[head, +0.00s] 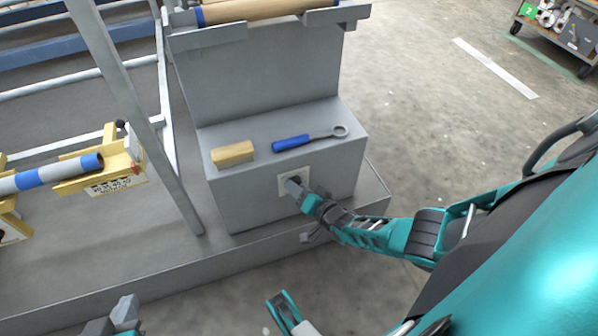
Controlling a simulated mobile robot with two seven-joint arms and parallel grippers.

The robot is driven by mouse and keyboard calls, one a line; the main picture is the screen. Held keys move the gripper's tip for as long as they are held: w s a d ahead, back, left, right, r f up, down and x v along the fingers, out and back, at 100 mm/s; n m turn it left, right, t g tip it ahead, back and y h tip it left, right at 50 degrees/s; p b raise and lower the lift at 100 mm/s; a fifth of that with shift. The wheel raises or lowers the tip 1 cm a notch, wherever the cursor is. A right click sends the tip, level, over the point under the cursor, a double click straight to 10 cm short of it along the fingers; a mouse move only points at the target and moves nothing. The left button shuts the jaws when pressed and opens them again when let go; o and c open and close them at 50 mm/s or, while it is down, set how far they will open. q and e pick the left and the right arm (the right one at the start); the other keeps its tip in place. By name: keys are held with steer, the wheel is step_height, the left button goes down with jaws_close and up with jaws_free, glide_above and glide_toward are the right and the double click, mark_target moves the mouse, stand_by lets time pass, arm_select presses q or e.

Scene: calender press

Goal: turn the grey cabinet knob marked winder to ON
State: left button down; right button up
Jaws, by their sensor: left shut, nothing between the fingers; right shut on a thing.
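The grey cabinet (240,198) stands in the middle of the head view. A small pale square plate (304,172) is on its front face. My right gripper (294,187) reaches in from the right and is shut at this plate, on the knob. The gripper covers the knob, so I cannot read its marking or which way it points. My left gripper (125,307) is shut and empty at the bottom left, well apart from the cabinet.
A tan block (233,154) and a blue-handled wrench (292,143) lie on the cabinet's ledge. A grey upright post (125,90) and a yellow stand (122,165) holding a blue-and-white roll are on the left. The floor (440,130) at right is mostly clear. A loaded cart (560,35) stands far right.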

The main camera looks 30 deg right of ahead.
arm_select(q)
steer(key=shift+s+f, duration=0.2)
arm_select(e)
steer(key=o, duration=1)
arm_select(q)
steer(key=r+p, duration=0.1)
steer(key=p, duration=0.1)
steer(key=a+r+p, duration=0.1)
steer(key=p, duration=0.1)
steer(key=r+p, duration=0.1)
steer(key=p, duration=0.1)
steer(key=shift+s+a+y, duration=0.25)
steer(key=shift+a+y, duration=0.15)
arm_select(e)
steer(key=shift+o, duration=0.2)
steer(key=v, duration=1.2)
steer(key=shift+s, duration=0.45)
